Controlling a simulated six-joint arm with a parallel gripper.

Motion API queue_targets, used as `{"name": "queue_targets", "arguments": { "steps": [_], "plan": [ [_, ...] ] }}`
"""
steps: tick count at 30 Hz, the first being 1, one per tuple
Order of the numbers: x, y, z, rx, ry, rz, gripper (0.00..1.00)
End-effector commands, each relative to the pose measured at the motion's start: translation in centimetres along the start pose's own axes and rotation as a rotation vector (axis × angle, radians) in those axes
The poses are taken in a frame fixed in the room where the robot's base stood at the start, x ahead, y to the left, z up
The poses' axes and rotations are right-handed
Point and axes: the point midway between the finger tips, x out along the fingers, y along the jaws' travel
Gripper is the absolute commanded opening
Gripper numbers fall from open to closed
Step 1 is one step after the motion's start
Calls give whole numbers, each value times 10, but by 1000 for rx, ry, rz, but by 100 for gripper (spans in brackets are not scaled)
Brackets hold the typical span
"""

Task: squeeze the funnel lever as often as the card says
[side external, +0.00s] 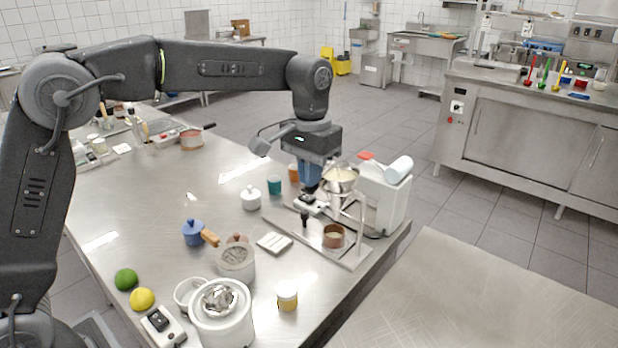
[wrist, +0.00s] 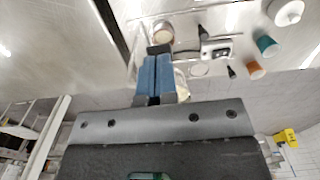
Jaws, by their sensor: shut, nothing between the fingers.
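The metal funnel (side external: 341,177) stands upright in a stand at the right side of the steel table, with pale contents in its top. A copper-coloured cup (side external: 334,236) stands on the stand's base below it; it also shows in the wrist view (wrist: 162,32). My gripper (side external: 309,190) points down just left of the funnel, with its blue fingers together and empty; they also show in the wrist view (wrist: 158,58). The lever cannot be made out clearly near the fingers. A small pale square with lines (side external: 274,242), possibly the card, lies left of the stand; its marks are unreadable.
A white machine (side external: 382,200) stands close behind the funnel. A white lidded pot (side external: 251,198) and a teal cup (side external: 274,185) stand to the left. The table's right edge is close to the stand.

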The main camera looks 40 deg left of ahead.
Motion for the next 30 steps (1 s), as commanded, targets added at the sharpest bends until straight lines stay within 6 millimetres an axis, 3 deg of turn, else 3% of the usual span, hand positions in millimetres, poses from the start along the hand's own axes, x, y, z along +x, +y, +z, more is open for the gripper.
{"name": "queue_targets", "arguments": {
  "steps": [30],
  "plan": [
    [-50, 0, 0, 0, 0, 0, 0]
  ]
}}
